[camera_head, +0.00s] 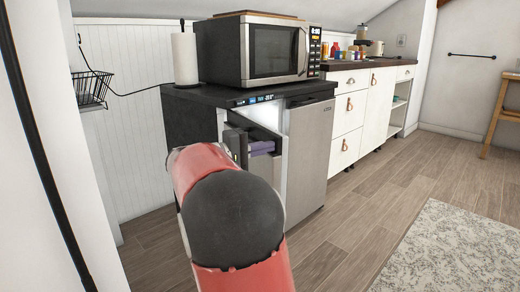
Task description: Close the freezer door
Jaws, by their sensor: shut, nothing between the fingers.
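The freezer door (269,174) is part of the low cabinet under the microwave. It stands open at the left of the front, swung out toward me, and a bright lit gap shows behind its dark top edge. The steel door (311,150) to its right is closed. My red arm with a black round cap fills the lower middle and hides the lower part of the freezer door. My gripper (262,148), dark with purple finger parts, shows just beyond the arm, shut and empty. It is at the freezer door's outer face; I cannot tell whether it touches.
A microwave (267,50) and a paper towel roll (185,55) stand on the cabinet top (205,95). White drawers (347,105) continue to the right. A wire basket (91,88) hangs at left. The wooden floor is clear, with a pale rug (450,250) at lower right.

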